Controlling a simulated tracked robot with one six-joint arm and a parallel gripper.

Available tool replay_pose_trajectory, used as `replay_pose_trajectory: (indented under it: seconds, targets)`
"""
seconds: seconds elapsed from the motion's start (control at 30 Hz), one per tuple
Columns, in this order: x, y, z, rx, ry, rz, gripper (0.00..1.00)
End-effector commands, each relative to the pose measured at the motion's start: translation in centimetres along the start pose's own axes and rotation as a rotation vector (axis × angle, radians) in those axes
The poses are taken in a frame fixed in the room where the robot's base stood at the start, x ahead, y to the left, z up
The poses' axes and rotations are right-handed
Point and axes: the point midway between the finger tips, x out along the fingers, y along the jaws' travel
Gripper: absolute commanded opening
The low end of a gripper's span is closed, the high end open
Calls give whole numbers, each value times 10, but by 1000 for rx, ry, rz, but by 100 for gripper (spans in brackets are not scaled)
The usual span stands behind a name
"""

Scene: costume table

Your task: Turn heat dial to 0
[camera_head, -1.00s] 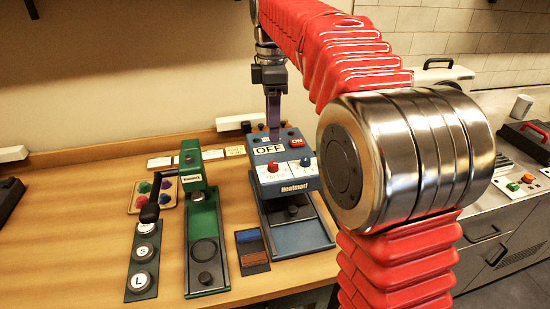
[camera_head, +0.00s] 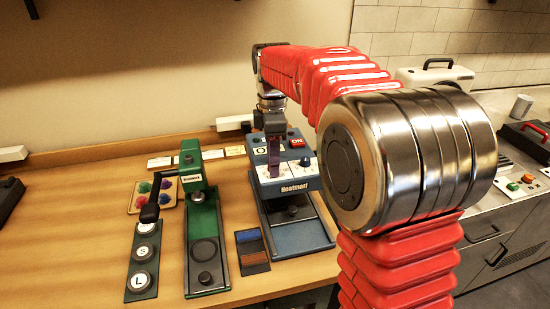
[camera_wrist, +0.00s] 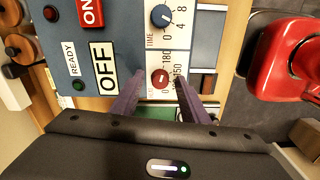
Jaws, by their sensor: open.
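The blue heat press (camera_head: 290,187) marked Heatmart stands on the wooden table. Its heat dial, a red knob (camera_wrist: 160,77) on the white panel strip, shows in the wrist view between my fingertips; I cannot tell if they touch it. Numbers including 150 and 180 are printed around it. My gripper (camera_head: 275,172), with purple fingers, is open and hides the red knob in the head view. In the wrist view my gripper (camera_wrist: 159,82) straddles the knob.
A dark blue time dial (camera_wrist: 162,16) sits beside the heat dial. A red ON button (camera_head: 297,141) is on the panel. A green press (camera_head: 202,225), a strip of S and L buttons (camera_head: 141,262) and a colour swatch card (camera_head: 252,250) stand left of the blue press.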

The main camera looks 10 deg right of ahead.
Motion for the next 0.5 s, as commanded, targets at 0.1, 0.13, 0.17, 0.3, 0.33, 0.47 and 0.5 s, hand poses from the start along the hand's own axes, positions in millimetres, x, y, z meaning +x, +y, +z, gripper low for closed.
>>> replay_pose_trajectory:
  seconds: [0.1,0.13,0.17,0.3,0.33,0.47,0.5]
  targets:
    - [0,0,0,0,0,0,41]
    - [0,0,0,0,0,0,39]
    - [0,0,0,0,0,0,37]
    - [0,0,0,0,0,0,27]
    - [0,0,0,0,0,0,25]
    - [0,0,0,0,0,0,16]
    - [0,0,0,0,0,0,13]
